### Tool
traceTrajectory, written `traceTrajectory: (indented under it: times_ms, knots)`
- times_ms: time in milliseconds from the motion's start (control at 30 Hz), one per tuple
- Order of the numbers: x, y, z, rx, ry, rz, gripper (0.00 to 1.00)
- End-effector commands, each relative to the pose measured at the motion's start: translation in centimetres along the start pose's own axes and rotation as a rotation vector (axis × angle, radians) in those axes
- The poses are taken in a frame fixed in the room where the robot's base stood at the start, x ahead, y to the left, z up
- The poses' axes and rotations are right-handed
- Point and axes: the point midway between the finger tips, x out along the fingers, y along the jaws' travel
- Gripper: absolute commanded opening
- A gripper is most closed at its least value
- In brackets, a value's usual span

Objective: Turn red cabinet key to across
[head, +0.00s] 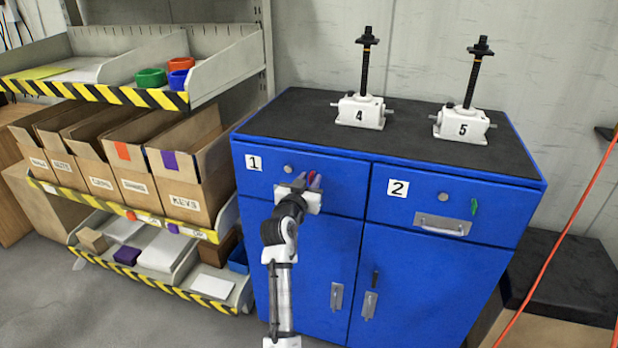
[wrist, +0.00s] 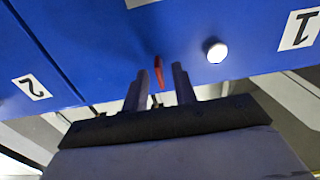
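The red key (head: 311,177) sits in the front of the blue cabinet's drawer 1 (head: 343,178), at the upper left of the cabinet. In the wrist view the red key (wrist: 158,70) is a narrow upright strip. My gripper (head: 306,181) is at the drawer front, mostly covering the key in the head view. In the wrist view the fingers of my gripper (wrist: 161,88) stand on either side of the key, with a visible gap to each. The gripper looks open. Whether the fingertips reach past the key is hard to tell.
A round silver knob (head: 288,169) is left of the key. Drawer 2 (head: 389,212) has a green key (head: 474,207) and a handle (head: 442,224). Screw jacks 4 (head: 360,111) and 5 (head: 462,125) stand on top. A shelf rack with boxes (head: 180,180) stands close on the left.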

Motion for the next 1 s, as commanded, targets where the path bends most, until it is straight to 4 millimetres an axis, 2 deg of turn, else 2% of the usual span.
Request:
traceTrajectory:
  times_ms: [333,533,1000]
  knots:
    - [0.31,-0.01,-0.01,0.000,0.001,0.000,0.26]
    - [0.30,-0.02,0.00,0.000,0.000,0.000,0.00]
    - [0.30,-0.01,0.36,0.053,0.000,0.000,0.00]
